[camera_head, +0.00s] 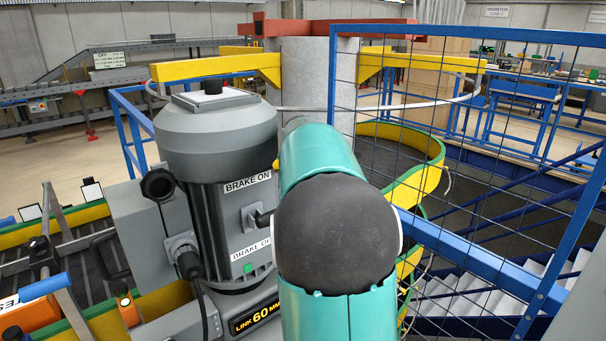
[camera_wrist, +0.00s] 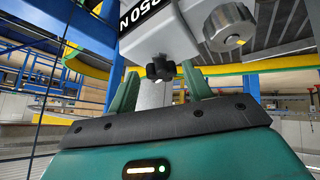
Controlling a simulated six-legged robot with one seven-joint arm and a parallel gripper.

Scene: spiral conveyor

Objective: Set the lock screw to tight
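A small dark knob with lobes (camera_wrist: 160,71), which looks like the lock screw, shows in the wrist view under a grey housing (camera_wrist: 160,38) with a "50N" label partly cut off. My gripper (camera_wrist: 159,76) is open, its two green fingers on either side of the knob with a visible gap to each. I cannot tell how deep the knob sits between the fingers. A larger grey round knob (camera_wrist: 229,27) is to the upper right. I see no tight or loose mark. In the head view my own arm hides the gripper and the screw.
In the head view a grey motor (camera_head: 218,135) with "BRAKE ON" labels stands left of my arm. A blue mesh guard (camera_head: 470,130) is at the right. A yellow-edged spiral conveyor (camera_head: 425,165) and a concrete column (camera_head: 305,80) stand behind.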

